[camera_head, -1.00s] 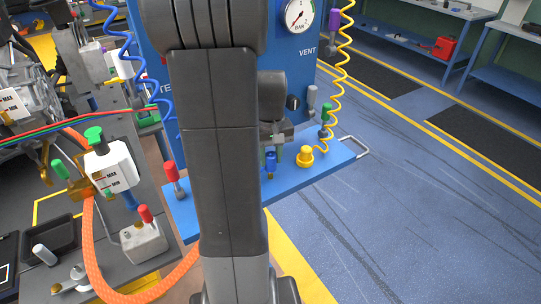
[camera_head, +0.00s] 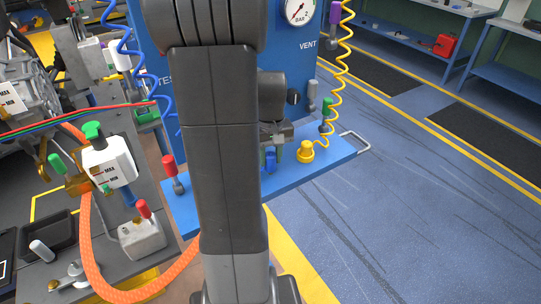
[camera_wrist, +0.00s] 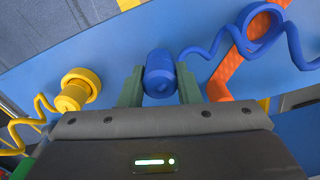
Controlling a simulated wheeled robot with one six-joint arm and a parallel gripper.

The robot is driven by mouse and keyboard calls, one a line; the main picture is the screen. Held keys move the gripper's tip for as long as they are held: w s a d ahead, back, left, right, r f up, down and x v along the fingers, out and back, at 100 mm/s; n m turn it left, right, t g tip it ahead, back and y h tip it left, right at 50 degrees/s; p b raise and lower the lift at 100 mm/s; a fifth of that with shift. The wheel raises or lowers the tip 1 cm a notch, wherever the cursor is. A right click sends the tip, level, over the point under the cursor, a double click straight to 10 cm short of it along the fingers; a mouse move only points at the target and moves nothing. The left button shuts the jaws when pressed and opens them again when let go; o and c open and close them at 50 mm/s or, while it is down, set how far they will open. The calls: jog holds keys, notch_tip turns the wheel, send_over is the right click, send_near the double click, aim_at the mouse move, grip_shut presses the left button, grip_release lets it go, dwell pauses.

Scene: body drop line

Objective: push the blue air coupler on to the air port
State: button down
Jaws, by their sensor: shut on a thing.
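The blue air coupler (camera_wrist: 159,75) is between the two green fingers of my gripper (camera_wrist: 160,86) in the wrist view. My gripper is shut on it, with a finger against each side. In the head view the blue coupler (camera_head: 270,160) shows just right of my arm, over the blue shelf of the test panel. A blue coiled hose (camera_wrist: 232,40) runs to the right of it in the wrist view. I cannot make out the air port, or whether the coupler touches it.
A yellow coupler (camera_head: 306,151) with a yellow coiled hose stands close to the right on the blue shelf (camera_head: 335,152). A red-capped valve (camera_head: 172,172) is at the shelf's left. An orange hose (camera_head: 88,235) loops on the left. The floor at right is clear.

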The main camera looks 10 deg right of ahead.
aim_at(271, 154)
jog(key=shift+f+b, duration=0.5)
jog(key=shift+f, duration=0.25)
jog(key=c, duration=1)
grip_release()
notch_tip(271, 154, up, 14)
jog(key=shift+f, duration=0.2)
notch_tip(271, 154, down, 14)
jog(key=shift+r, duration=0.45)
